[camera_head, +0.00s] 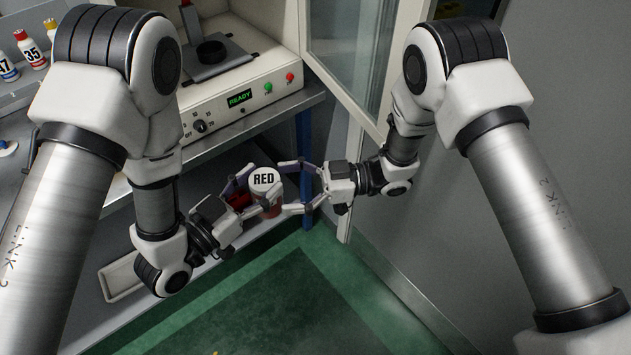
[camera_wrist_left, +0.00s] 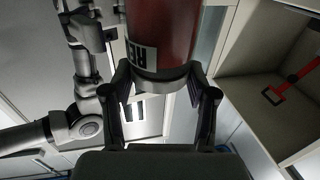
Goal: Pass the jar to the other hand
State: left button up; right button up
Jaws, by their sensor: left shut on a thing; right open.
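Contact there cannot be told.
A machine with a READY display (camera_head: 240,97) sits on the bench behind. A shelf and a pale tray (camera_head: 122,277) lie below at the left. An open glass door (camera_head: 352,50) stands at the back right. Numbered bottles (camera_head: 30,50) stand far left. Green floor (camera_head: 300,300) is clear.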

aim_at(263, 190)
jog(key=a, duration=0.4)
jog(key=shift+s+a, duration=0.15)
jog(key=shift+a, duration=0.2)
jog(key=c, duration=1.5)
pick_arm(q)
jog(key=o, duration=1.4)
jog(key=shift+s, duration=0.1)
pick_arm(e)
jog(key=shift+o, duration=0.2)
pick_arm(q)
jog(key=shift+o, duration=0.2)
